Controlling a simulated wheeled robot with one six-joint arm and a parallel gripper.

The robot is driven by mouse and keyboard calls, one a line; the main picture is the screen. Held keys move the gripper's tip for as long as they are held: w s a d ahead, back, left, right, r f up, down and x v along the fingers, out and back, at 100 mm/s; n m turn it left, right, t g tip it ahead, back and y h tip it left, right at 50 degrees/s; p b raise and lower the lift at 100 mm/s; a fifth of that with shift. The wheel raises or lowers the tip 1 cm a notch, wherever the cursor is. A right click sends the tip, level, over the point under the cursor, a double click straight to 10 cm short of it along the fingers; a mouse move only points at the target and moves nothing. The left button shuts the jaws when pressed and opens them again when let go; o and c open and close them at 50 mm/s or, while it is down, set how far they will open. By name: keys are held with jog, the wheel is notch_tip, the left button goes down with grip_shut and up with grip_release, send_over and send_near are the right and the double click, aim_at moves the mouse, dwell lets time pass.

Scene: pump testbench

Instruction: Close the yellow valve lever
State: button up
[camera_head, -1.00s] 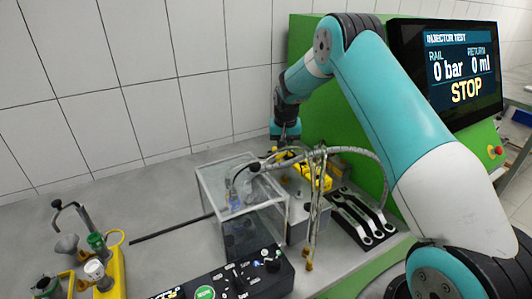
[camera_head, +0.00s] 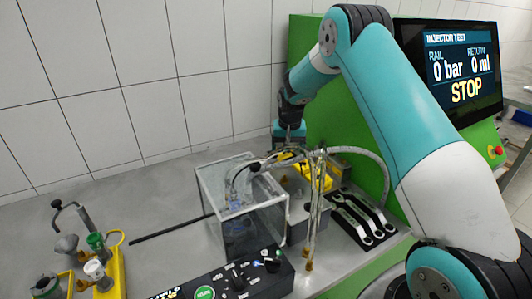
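A small yellow part (camera_head: 285,156), which seems to be the valve lever, shows behind the transparent box among hoses and fittings. A larger yellow part (camera_head: 319,176) sits just right of it; I cannot tell for sure which of them is the lever. My gripper (camera_head: 289,145) points down at the far side of the bench, just above the small yellow part. Its fingers are tiny and partly hidden, so I cannot tell whether they are open, shut or touching the yellow part.
The transparent box (camera_head: 226,202) stands in front of the fittings, with a black control panel (camera_head: 222,283) nearer. Wrenches (camera_head: 360,216) lie in a dark tray at the right. A yellow stand (camera_head: 113,272) with fittings is at the left. A green cabinet (camera_head: 325,100) and screen (camera_head: 455,65) rise behind.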

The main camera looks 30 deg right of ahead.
jog(key=shift+r+p, duration=1.9)
jog(key=shift+r, duration=1.15)
jog(key=s+a+r+n+y+b, duration=0.1)
jog(key=s+a+r, duration=0.2)
jog(key=s+a, duration=0.1)
jog(key=s+a+r+n+b, duration=0.1)
jog(key=s+a+r+n, duration=0.1)
jog(key=a, duration=0.5)
jog(key=s+a+r+n+y+b, duration=0.1)
jog(key=s+a+r+n, duration=0.1)
jog(key=s+a+r, duration=0.2)
jog(key=shift+s+a+y+b, duration=0.3)
jog(key=shift+s+a+b, duration=0.05)
jog(key=shift+s+a, duration=0.7)
jog(key=s+a+n+g+y+b, duration=0.1)
jog(key=s+a+n, duration=0.2)
jog(key=s, duration=1)
jog(key=s+a+r+n+y+b, duration=0.1)
jog(key=s+a+n, duration=0.3)
jog(key=s, duration=0.9)
jog(key=a+b, duration=0.1)
jog(key=a, duration=0.2)
jog(key=shift+s+a+r+n+g+y, duration=0.2)
jog(key=shift+s+a+n+g+y, duration=0.1)
jog(key=shift+g, duration=0.1)
